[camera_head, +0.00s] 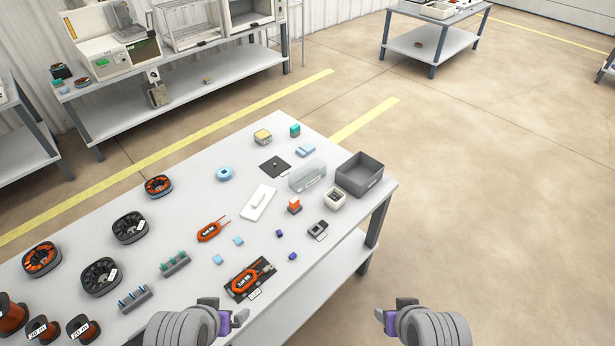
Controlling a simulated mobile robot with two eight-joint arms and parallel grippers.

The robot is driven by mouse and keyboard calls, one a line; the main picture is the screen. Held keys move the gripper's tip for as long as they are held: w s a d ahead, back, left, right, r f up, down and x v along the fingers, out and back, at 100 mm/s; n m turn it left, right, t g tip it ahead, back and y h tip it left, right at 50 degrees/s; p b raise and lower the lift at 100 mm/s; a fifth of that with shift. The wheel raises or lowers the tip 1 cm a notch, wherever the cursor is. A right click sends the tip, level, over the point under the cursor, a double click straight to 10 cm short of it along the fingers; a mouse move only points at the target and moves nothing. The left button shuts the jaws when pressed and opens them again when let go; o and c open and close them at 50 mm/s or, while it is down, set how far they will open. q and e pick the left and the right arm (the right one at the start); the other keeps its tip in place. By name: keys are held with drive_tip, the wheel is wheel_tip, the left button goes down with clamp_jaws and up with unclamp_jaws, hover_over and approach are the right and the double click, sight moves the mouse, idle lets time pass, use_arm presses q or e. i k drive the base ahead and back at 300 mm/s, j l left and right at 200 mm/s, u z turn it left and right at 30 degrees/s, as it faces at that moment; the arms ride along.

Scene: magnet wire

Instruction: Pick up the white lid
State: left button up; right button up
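The white lid (258,203) is a flat rectangular plate with a raised bar handle on top. It lies flat on the table, a little right of the table's middle. My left gripper (226,317) is at the near edge of the table, well short of the lid. My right gripper (388,318) is off the table to the right, over the floor. Both grippers are small and seen from behind, so whether their fingers are open or shut cannot be made out. Nothing covers the lid.
A clear box (307,175) and a grey bin (359,175) stand right of the lid. An orange coil (211,230) lies front left. Black spools (101,277) crowd the table's left.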

sight(256, 205)
drive_tip(key=i+l+z, duration=0.1)
drive_tip(key=i+l, duration=0.15)
drive_tip(key=i, duration=0.2)
drive_tip(key=i+l+z, duration=0.1)
drive_tip(key=i+l, duration=0.15)
drive_tip(key=i, duration=0.2)
